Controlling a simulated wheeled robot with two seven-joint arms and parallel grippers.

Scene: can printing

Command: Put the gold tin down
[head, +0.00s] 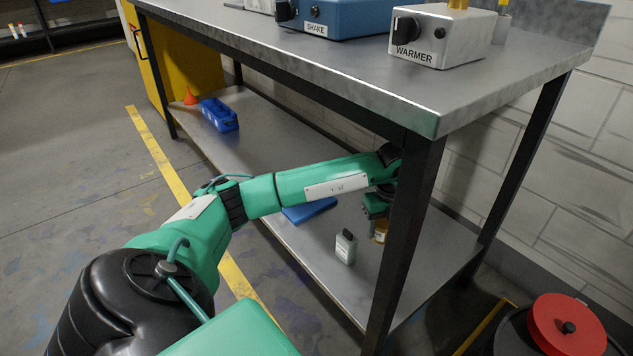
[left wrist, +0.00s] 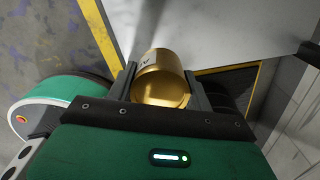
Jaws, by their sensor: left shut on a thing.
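The gold tin (left wrist: 160,88) is between the two fingers of my left gripper (left wrist: 163,92) in the left wrist view, and the gripper is shut on it. In the head view my left arm reaches under the bench top, and my left gripper (head: 377,208) is over the lower shelf (head: 300,248). The gold tin (head: 381,232) shows there below the gripper, partly hidden by the bench leg. I cannot tell whether it touches the shelf. My right gripper is in neither view.
A grey bottle with a black cap (head: 346,248) stands on the shelf just left of the tin. A blue flat item (head: 309,210), a blue bin (head: 219,115) and an orange funnel (head: 190,97) are farther left. The black bench leg (head: 405,245) stands close in front.

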